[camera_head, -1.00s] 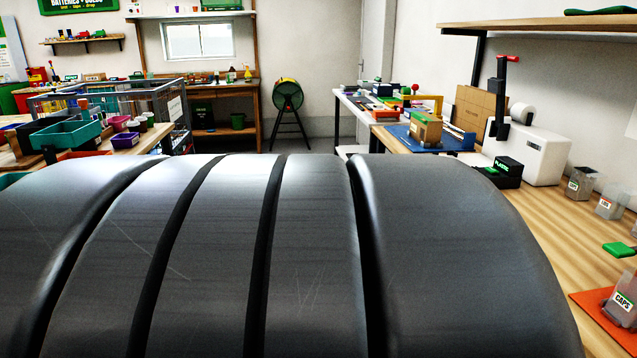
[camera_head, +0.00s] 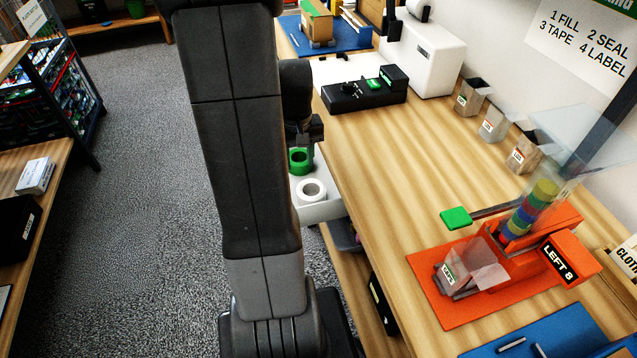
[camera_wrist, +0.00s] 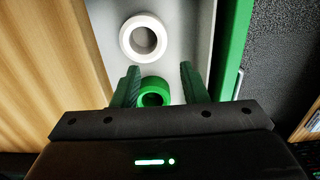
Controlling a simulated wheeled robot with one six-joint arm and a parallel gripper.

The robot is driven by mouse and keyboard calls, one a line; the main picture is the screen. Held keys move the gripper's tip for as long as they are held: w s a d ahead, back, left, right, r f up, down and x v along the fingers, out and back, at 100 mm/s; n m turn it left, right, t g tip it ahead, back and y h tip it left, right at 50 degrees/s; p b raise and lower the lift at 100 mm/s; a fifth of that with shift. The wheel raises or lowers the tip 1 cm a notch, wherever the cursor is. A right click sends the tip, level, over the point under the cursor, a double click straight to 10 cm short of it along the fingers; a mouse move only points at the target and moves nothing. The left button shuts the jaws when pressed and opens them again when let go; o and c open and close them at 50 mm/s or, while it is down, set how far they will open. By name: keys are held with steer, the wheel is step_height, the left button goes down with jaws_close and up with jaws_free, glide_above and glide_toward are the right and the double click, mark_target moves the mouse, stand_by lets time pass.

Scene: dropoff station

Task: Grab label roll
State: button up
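Two rolls lie in a pale open tray or drawer (camera_head: 322,211) beside the bench. One is a green ring (camera_head: 300,161) and the other a white ring (camera_head: 311,189); neither bears a readable mark, so I cannot tell which is the label roll. In the wrist view, the green roll (camera_wrist: 154,91) shows between the fingers of my gripper (camera_wrist: 159,72), nearer the left finger, with a gap on the right. The white roll (camera_wrist: 143,37) lies just beyond the fingertips. My gripper is open and points down; its end (camera_head: 305,135) is over the tray in the head view.
The wooden bench (camera_head: 400,150) runs along the right. It carries a black device (camera_head: 365,93), a white machine (camera_head: 424,55), several small bins (camera_head: 491,124) and an orange station (camera_head: 470,290). A green rim (camera_wrist: 231,50) edges the tray. Grey floor lies left.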

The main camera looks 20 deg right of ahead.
mark_target(301, 192)
steer(key=f, duration=1.2)
steer(key=shift+s+a+f+b, duration=0.15)
steer(key=shift+s+f+b, duration=0.05)
steer(key=shift+s+b, duration=0.1)
jaws_close()
